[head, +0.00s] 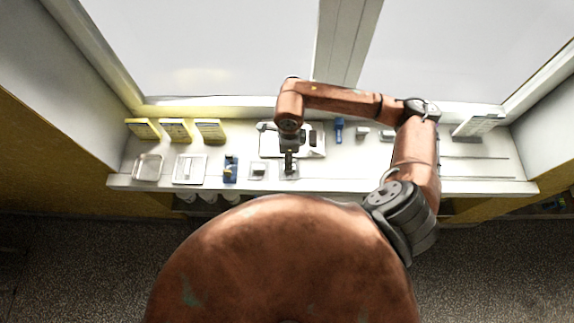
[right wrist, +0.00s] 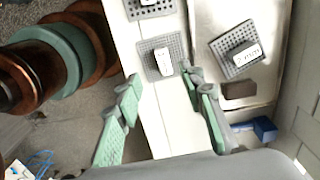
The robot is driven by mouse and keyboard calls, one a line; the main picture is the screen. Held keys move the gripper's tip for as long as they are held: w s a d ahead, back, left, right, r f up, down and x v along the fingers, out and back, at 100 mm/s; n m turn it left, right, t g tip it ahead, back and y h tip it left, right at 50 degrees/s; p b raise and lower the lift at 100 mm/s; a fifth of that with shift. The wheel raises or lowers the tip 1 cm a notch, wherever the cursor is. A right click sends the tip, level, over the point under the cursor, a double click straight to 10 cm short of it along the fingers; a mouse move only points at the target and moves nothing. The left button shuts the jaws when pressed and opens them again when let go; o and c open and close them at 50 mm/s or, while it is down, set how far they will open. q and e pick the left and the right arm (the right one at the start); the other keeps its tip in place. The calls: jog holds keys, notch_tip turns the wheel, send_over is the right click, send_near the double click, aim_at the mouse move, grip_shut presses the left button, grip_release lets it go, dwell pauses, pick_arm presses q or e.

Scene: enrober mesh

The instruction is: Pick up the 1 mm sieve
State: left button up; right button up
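A grey mesh square (right wrist: 150,66) with a white label block lies on the white counter in the right wrist view; its label is too blurred to read. A second mesh square (right wrist: 237,40) lies in a pale tray, and its label seems to read "2 mm". A third mesh square (right wrist: 148,12) is cut off at the top edge. My right gripper (right wrist: 161,76) is open and empty, its fingertips on either side of the lower part of the first mesh square. In the head view my right gripper (head: 289,170) is over a counter square. My left gripper is not in view.
In the head view, yellow cards (head: 175,130) stand at the back left of the counter (head: 470,187). A blue item (head: 230,169) stands left of my gripper.

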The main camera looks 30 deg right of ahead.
jog(key=shift+d+f, duration=0.2)
jog(key=shift+f, duration=0.2)
jog(key=shift+w+d+f+p, duration=0.1)
jog(key=shift+f+p, duration=0.65)
jog(key=shift+f, duration=2.65)
grip_shut()
